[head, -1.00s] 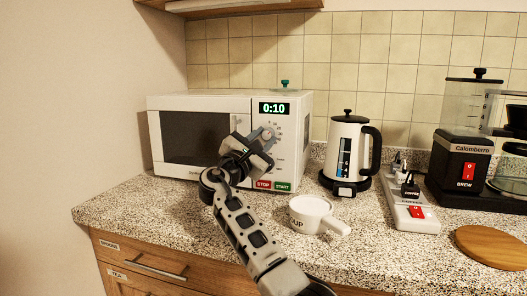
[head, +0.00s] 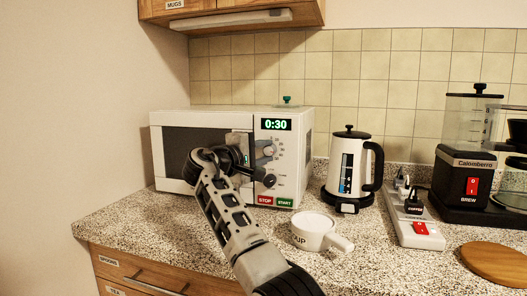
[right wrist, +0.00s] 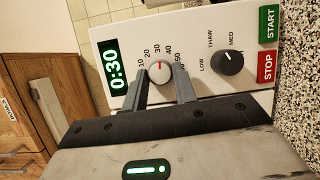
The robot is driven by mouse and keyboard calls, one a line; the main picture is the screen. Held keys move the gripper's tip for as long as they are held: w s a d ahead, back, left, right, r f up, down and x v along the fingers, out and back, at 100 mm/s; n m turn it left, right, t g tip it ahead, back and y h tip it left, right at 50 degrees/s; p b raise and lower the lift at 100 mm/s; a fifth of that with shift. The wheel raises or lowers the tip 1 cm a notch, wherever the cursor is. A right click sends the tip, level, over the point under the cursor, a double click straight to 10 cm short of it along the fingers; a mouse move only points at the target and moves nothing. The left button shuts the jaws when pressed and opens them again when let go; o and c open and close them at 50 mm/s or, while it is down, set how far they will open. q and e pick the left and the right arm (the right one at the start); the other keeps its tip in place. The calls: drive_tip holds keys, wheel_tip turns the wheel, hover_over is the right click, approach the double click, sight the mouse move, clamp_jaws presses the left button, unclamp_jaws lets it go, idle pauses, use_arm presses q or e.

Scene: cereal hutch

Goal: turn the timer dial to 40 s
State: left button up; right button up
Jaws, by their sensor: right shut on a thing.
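The microwave (head: 185,118) stands at the back left of the counter, and its green display (head: 276,124) reads 0:30. The timer dial (right wrist: 160,73) is a light round knob with a red mark pointing at about 30, short of the 40 label. My right gripper (right wrist: 159,82) is shut on the timer dial, one finger on either side of it. In the head view the right gripper (head: 262,152) is at the microwave's control panel and partly covers the dial. My left gripper is not in view.
A dark power dial (right wrist: 230,63) sits beside the timer dial, with the STOP (right wrist: 268,67) and START (right wrist: 269,24) buttons beyond it. A white measuring cup (head: 313,232) and a kettle (head: 346,165) stand to the right. A power strip (head: 418,225) lies farther right.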

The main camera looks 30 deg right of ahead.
drive_tip(key=shift+r+m+y+p, duration=0.1)
drive_tip(key=shift+m+y+p, duration=0.65)
drive_tip(key=shift+m, duration=0.95)
drive_tip(key=o, duration=1)
drive_tip(key=shift+c, duration=0.2)
drive_tip(key=shift+a, duration=0.1)
drive_tip(key=b+v, duration=0.1)
drive_tip(key=v, duration=1.4)
drive_tip(key=shift+s+a+r, duration=0.2)
drive_tip(key=shift+a+r, duration=0.1)
